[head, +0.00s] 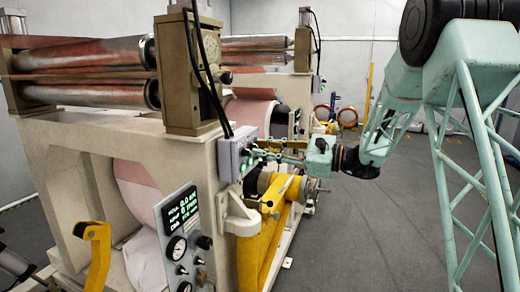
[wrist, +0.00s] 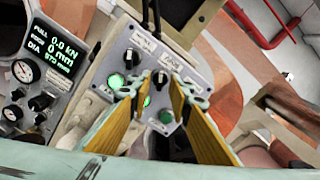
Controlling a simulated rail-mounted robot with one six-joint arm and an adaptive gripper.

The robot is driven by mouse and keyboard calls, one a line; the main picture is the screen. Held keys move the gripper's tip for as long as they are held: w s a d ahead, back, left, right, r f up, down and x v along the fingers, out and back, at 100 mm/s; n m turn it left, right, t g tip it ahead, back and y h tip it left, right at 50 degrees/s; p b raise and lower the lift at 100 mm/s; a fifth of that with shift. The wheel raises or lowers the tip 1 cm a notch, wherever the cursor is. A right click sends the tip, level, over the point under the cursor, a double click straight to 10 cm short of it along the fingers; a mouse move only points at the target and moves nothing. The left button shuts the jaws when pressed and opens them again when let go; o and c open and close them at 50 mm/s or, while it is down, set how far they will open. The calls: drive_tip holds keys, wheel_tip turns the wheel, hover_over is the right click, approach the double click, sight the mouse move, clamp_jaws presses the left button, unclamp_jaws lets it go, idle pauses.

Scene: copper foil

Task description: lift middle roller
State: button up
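The machine carries copper-coloured rollers: an upper one (head: 85,53) and a lower one (head: 85,92) at the upper left in the head view. Which one is the middle roller I cannot tell. A grey control box (head: 238,152) is fixed to the machine's near corner. In the wrist view its panel (wrist: 125,35) shows several black knobs, including a top one (wrist: 132,56) and a right one (wrist: 160,78), and green lit buttons (wrist: 115,82). My gripper (head: 258,150) is in front of this box. In the wrist view its fingertips (wrist: 157,92) are apart, over the panel's lower part, with nothing clearly held.
A gauge panel (head: 183,240) with a lit display and dials is on the machine's front. A yellow bracket (head: 262,240) and a handwheel (head: 315,187) stand out below the box. A black cable (head: 205,70) hangs to the box. Grey floor (head: 370,230) at the right is clear.

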drive_tip(key=shift+w+a, duration=0.2)
drive_tip(key=shift+a, duration=0.4)
drive_tip(key=shift+c, duration=0.3)
drive_tip(key=c, duration=0.4)
